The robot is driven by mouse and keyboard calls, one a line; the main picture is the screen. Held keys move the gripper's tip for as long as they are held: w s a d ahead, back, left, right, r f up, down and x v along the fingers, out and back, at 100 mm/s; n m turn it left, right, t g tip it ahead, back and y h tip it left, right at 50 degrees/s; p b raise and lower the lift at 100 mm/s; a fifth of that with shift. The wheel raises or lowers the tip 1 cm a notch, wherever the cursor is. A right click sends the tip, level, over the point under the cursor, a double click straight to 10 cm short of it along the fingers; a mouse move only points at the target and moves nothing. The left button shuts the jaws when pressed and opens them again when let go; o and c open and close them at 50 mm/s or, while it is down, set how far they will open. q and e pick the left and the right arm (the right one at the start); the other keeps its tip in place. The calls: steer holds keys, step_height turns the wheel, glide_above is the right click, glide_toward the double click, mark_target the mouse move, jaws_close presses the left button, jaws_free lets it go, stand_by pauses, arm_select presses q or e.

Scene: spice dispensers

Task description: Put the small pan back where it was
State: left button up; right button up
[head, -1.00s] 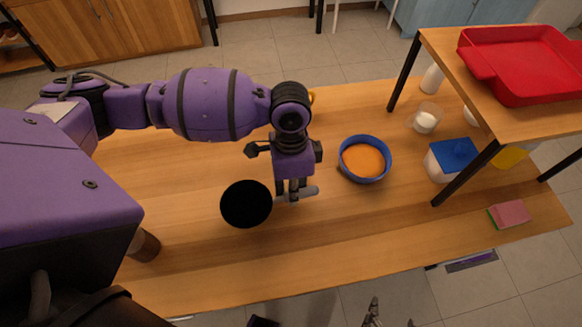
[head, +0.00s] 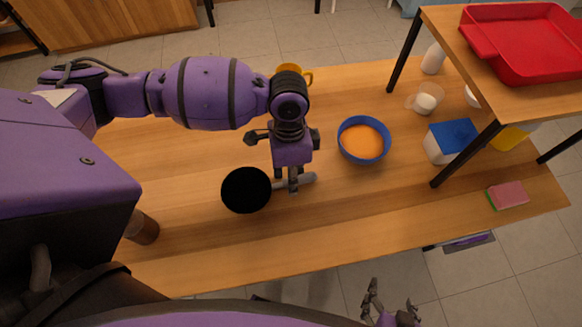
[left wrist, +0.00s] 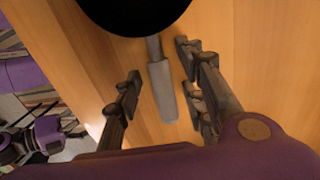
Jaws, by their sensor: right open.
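The small pan (head: 246,190) is black with a grey handle (head: 308,179) pointing right, and appears to rest on the wooden table. It also shows at the top of the left wrist view (left wrist: 130,12), with its handle (left wrist: 163,90) running down between the fingers. My left gripper (head: 288,186) is over the handle. In the left wrist view (left wrist: 160,85) its fingers stand apart on either side of the handle, with visible gaps. My right gripper (head: 390,300) is open and empty, in front of the table's near edge.
A blue bowl with orange contents (head: 364,140) stands right of the handle. A yellow mug (head: 295,72) is behind my left gripper. A blue-lidded container (head: 450,140), a pink sponge (head: 508,195) and a raised shelf with a red tray (head: 525,45) are at the right. A brown cylinder (head: 142,228) stands left.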

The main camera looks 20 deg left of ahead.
arm_select(q)
step_height(320, 180, up, 12)
steer(key=w+a, duration=0.1)
steer(key=w, duration=0.1)
steer(key=shift+p, duration=0.45)
